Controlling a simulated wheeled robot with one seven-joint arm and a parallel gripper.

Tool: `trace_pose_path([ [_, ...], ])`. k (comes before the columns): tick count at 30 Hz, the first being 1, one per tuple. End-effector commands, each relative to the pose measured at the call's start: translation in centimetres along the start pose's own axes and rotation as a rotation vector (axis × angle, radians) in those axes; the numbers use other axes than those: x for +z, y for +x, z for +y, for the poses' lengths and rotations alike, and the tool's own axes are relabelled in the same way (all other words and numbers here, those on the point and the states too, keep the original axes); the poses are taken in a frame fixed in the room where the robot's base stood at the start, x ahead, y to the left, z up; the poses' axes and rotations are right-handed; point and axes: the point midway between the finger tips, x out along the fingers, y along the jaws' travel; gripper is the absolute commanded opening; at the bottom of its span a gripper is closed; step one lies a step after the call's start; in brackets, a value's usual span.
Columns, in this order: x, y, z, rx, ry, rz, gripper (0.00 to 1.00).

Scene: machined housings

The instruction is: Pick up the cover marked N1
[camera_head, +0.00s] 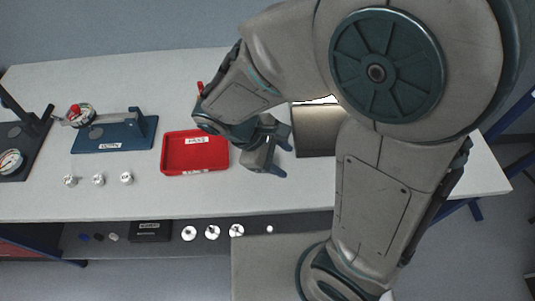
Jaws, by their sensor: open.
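No marking N1 can be read at this size, so I cannot tell which part is the cover marked N1. Three small silver parts stand in a row on the white table, at left (70,181), middle (98,180) and right (127,178). Three pale round discs lie on the lower dark shelf, at left (189,233), middle (212,232) and right (237,230). My gripper (283,160) is open and empty above the table, just right of the red tray and apart from all these parts. My arm hides part of the table's right side.
The red tray (164,155) has a raised rim and a label. A blue fixture (112,138) with a red-topped part stands left of it. A gauge stand (28,150) is at far left. A dark box (150,230) sits on the shelf. The table's back left is clear.

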Motion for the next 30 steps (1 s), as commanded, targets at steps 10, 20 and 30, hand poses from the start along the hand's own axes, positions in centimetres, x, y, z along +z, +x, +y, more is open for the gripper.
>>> trace_pose_path([
  [10,-6.9,-0.8,-3.2,0.364,-0.532,-0.274,0.48],
  [20,-11.2,-1.8,-6.0,0.633,-0.808,-0.442,0.48],
  [30,-11.0,1.1,-3.3,0.654,-0.827,-0.461,0.48],
])
